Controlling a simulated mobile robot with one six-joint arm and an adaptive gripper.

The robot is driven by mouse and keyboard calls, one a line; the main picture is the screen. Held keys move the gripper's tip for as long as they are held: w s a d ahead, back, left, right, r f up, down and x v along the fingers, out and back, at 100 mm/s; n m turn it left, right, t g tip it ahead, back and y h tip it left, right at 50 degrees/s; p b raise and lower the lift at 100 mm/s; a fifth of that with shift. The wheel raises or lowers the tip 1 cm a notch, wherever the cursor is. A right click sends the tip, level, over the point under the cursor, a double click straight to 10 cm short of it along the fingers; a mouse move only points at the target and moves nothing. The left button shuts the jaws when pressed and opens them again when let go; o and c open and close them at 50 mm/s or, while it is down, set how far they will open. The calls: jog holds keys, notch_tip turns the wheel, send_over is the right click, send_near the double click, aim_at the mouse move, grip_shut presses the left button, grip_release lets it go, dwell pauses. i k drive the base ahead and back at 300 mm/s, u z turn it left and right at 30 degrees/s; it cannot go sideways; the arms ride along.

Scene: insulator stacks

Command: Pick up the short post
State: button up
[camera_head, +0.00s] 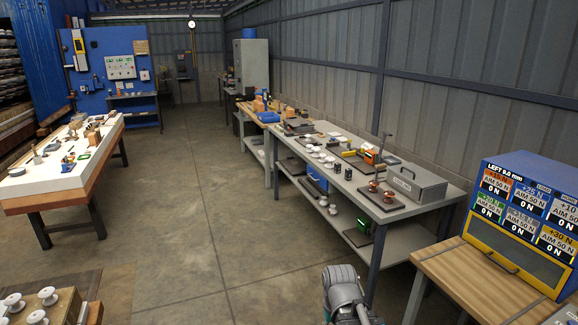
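I cannot tell which thing is the short post. White spool-shaped insulators (48,296) stand on a wooden block at the bottom left. Several small white pieces (315,149) sit in rows on the long grey bench. Two copper-brown pieces (388,197) stand on a dark plate at the near end of that bench. A grey rounded joint of my arm shows at the bottom, right of centre. My gripper is not in view.
The grey bench (412,212) runs along the right wall. A blue display cabinet (528,222) with "0 N" readouts stands on a wooden top at the right. A white-topped table (62,172) stands at the left. The concrete floor between them is clear.

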aim_at(348, 175)
jog(key=z, duration=0.2)
jog(key=i, duration=1.1)
jog(key=z, duration=0.25)
jog(key=k, duration=1.3)
jog(key=u, duration=0.55)
jog(key=i, duration=1.45)
jog(key=u, duration=0.25)
